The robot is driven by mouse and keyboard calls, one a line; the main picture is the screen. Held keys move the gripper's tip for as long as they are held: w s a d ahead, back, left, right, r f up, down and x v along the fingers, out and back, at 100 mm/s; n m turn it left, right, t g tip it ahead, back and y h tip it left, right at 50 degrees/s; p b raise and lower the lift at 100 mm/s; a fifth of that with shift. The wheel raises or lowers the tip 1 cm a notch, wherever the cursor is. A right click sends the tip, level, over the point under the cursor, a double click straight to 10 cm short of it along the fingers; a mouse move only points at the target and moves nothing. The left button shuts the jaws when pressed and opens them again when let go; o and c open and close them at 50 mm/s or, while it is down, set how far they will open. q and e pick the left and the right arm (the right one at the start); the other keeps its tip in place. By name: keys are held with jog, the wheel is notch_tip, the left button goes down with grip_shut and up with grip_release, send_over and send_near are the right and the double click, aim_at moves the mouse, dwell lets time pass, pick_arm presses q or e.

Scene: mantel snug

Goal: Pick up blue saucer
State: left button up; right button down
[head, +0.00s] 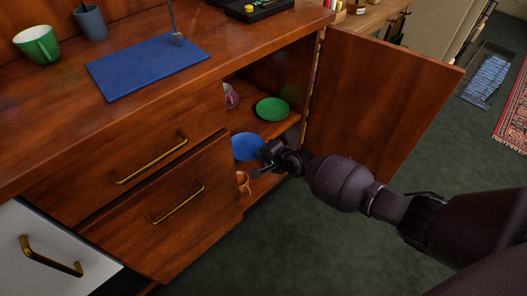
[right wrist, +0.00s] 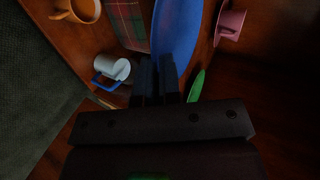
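The blue saucer (head: 246,147) is at the open cupboard, in front of the shelf edge, with its face turned toward the head camera. My right gripper (head: 268,168) is at its lower right edge. In the right wrist view the saucer (right wrist: 178,25) stands tilted, narrow in outline. Its rim reaches between the two close fingertips of my right gripper (right wrist: 158,72), which look shut on it. The exact contact is dark and partly hidden. My left gripper is in neither view.
A green saucer (head: 272,109) and a pink cup (head: 231,97) are on the shelf. Below are an orange mug (head: 243,183) and a white mug with blue handle (right wrist: 113,68). The cupboard door (head: 375,100) stands open right of my gripper. Floor in front is clear.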

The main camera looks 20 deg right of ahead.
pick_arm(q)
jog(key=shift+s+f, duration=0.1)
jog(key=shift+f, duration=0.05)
pick_arm(e)
jog(key=shift+s+a+f, duration=0.1)
jog(key=shift+s+f, duration=0.05)
jog(key=c, duration=1.2)
grip_release()
jog(key=shift+c, duration=0.2)
pick_arm(q)
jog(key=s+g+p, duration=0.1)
jog(key=p, duration=0.3)
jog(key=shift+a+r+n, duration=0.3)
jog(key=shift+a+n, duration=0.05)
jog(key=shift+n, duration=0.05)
pick_arm(e)
jog(key=v, duration=1)
jog(key=shift+s+d+r, duration=0.2)
jog(key=shift+s+r, duration=0.05)
jog(key=shift+s, duration=0.05)
